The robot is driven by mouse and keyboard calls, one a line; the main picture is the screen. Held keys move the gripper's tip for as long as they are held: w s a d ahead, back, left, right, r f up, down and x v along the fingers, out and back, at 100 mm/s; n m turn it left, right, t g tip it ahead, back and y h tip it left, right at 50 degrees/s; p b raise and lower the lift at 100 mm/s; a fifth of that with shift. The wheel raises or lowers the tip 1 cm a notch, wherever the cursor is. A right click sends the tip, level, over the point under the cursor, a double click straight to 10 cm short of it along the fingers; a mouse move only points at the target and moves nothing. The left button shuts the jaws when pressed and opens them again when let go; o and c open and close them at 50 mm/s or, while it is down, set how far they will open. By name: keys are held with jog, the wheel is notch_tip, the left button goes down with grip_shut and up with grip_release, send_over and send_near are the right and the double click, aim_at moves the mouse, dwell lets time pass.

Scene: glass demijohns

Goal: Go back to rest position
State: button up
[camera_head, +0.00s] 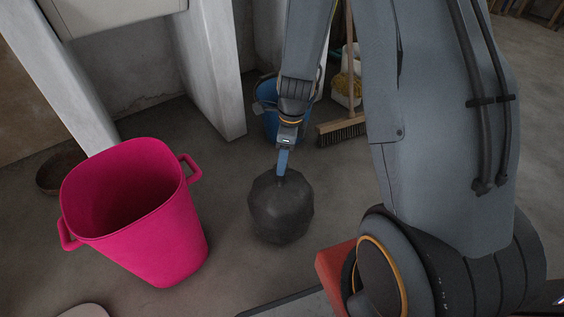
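My arm reaches from the right and over the floor. My gripper (282,164) points down, with its blue fingers seen edge-on. The fingertips overlap the top of a dark, rounded, faceted object (281,210). I cannot tell whether the fingers are open or shut on it, nor whether it rests on the floor or hangs just above it.
A large pink tub (150,230) with two handles stands empty-looking at the left. A brown bowl (60,172) lies behind it. A blue bucket (270,124) and a broom (341,130) are behind my gripper. A concrete pillar (213,70) stands at the back.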

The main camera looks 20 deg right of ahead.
jog(key=shift+s+d+r+p, duration=0.15)
jog(key=shift+r+p, duration=0.25)
jog(key=shift+r, duration=0.95)
jog(key=s+a+r+n, duration=0.4)
jog(key=a+r+n, duration=0.1)
jog(key=a+n, duration=0.15)
jog(key=s+a+r+n, duration=0.3)
jog(key=a+r+n, duration=0.3)
jog(key=a, duration=0.2)
jog(key=s+a+r+n, duration=0.4)
jog(key=s+n, duration=0.4)
jog(key=s+a+r+n, duration=0.4)
jog(key=s+r+n, duration=0.1)
jog(key=s+n, duration=0.4)
jog(key=d+r+m+p, duration=0.3)
jog(key=d+r+p, duration=0.7)
jog(key=r+p, duration=0.3)
jog(key=d+r+m+h+p, duration=0.1)
jog(key=d+r+m+p, duration=0.2)
jog(key=d+r+p, duration=0.8)
notch_tip(320, 180, up, 2)
jog(key=p, duration=0.7)
jog(key=shift+s+d+r+g, duration=0.15)
jog(key=shift+s+r+g, duration=0.1)
jog(key=shift+s+g, duration=0.1)
